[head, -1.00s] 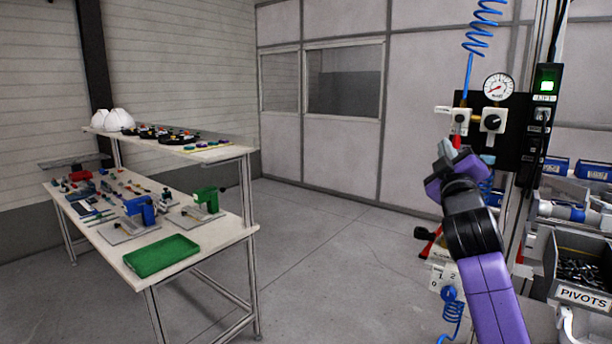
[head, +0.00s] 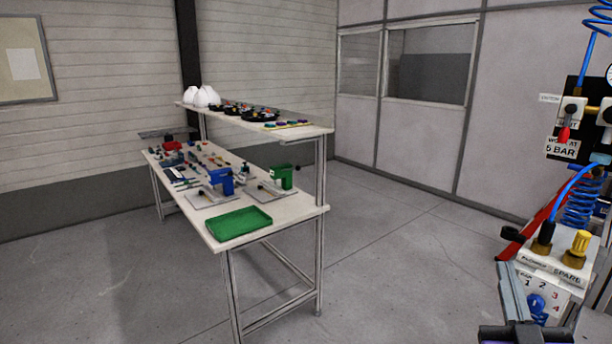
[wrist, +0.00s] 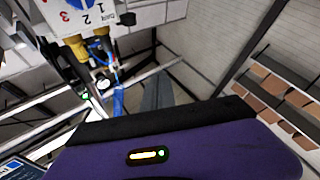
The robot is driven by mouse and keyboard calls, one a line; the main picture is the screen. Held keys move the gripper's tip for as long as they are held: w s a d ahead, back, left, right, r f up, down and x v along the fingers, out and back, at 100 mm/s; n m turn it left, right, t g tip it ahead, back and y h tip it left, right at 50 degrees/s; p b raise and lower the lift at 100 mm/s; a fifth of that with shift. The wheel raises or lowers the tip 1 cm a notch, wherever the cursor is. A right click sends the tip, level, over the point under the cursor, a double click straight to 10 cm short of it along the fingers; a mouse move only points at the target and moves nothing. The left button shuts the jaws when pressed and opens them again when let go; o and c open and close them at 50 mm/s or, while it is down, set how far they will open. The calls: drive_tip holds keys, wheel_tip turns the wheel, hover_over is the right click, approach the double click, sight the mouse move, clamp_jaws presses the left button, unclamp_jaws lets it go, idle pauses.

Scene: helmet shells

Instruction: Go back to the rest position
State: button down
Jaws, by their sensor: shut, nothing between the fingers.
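My gripper (head: 513,290) shows at the lower right edge of the head view, as grey fingers above a purple body that is mostly cut off by the bottom edge. In the wrist view the grey fingers (wrist: 157,94) are together beyond my purple wrist housing, with nothing held. In the head view the gripper appears just left of a white selector box with numbers and a blue knob (head: 538,302). I cannot tell whether they touch.
A workbench (head: 225,231) with a green tray (head: 240,223), blue and green fixtures and several small parts stands at the left. White helmet shells (head: 207,96) sit on its upper shelf. An air panel with a blue coiled hose (head: 580,205) is at the right. Open floor (head: 400,265) lies between.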

drive_tip(key=s+a+f+g+y, duration=0.2)
drive_tip(key=s+a+f, duration=0.2)
drive_tip(key=s, duration=0.8)
drive_tip(key=s+a+f+g+y, duration=0.1)
drive_tip(key=s+a+f+g, duration=0.2)
drive_tip(key=s+f, duration=0.6)
drive_tip(key=s+a+f+g+y, duration=0.2)
drive_tip(key=s+a+f, duration=0.3)
drive_tip(key=s, duration=1.2)
wheel_tip(320, 180, down, 2)
drive_tip(key=shift+f+m+g+y, duration=0.1)
drive_tip(key=shift+m+g+y, duration=0.2)
